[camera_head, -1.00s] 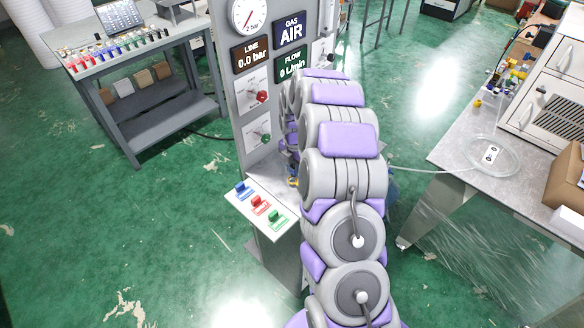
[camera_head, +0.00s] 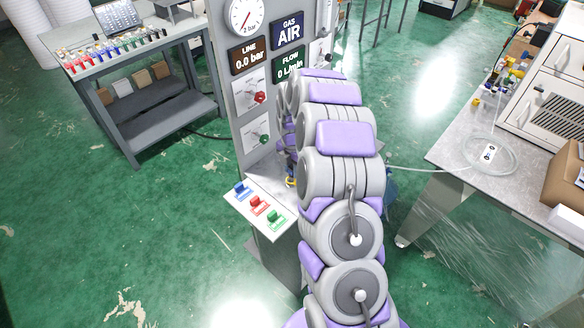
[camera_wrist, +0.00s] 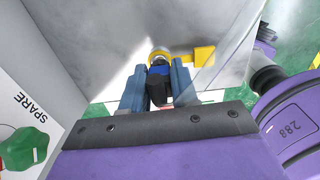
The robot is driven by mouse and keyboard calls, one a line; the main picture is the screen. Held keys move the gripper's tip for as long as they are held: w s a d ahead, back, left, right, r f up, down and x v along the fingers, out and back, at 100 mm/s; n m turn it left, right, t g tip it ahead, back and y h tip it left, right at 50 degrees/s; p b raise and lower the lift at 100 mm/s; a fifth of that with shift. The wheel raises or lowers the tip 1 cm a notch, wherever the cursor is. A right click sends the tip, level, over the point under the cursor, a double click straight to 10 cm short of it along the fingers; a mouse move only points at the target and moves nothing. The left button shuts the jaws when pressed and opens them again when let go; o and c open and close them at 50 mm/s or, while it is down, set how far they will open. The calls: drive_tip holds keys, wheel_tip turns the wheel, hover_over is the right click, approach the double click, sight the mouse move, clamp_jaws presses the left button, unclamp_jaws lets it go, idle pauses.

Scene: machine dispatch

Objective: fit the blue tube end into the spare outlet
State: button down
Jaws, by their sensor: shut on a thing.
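In the wrist view my gripper (camera_wrist: 158,72) is shut on the blue tube end (camera_wrist: 160,68), whose near part is dark. One grey-blue finger lies on each side of it. A brass-yellow ring (camera_wrist: 158,56) with a yellow lever (camera_wrist: 204,54) is straight beyond the tube end, at the pale panel. The tube end appears lined up with the ring and close to it; I cannot tell whether it is inside. A panel marked SPARE, with a green knob (camera_wrist: 24,147), is at the left. In the head view my arm hides the gripper and the outlet.
The gas panel (camera_head: 239,62) reads 0.0 bar and 0 L/min. Blue, red and green clips sit on a white shelf (camera_head: 235,212). A clear tube (camera_head: 430,169) runs from the right table (camera_head: 450,150) behind my arm. A grey bench (camera_head: 150,115) stands back left. Green floor is open at left.

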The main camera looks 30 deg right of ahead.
drive_tip(key=shift+a, duration=0.35)
drive_tip(key=shift+d+f, duration=0.25)
drive_tip(key=shift+d, duration=0.2)
drive_tip(key=shift+a+f, duration=0.25)
drive_tip(key=shift+a, duration=0.1)
drive_tip(key=shift+f, duration=0.1)
drive_tip(key=shift+s+d+f, duration=0.1)
drive_tip(key=shift+s+f, duration=0.05)
drive_tip(key=shift+f, duration=0.75)
idle(0.9)
drive_tip(key=c, duration=0.8)
unclamp_jaws()
drive_tip(key=shift+d, duration=0.1)
drive_tip(key=shift+o, duration=0.4)
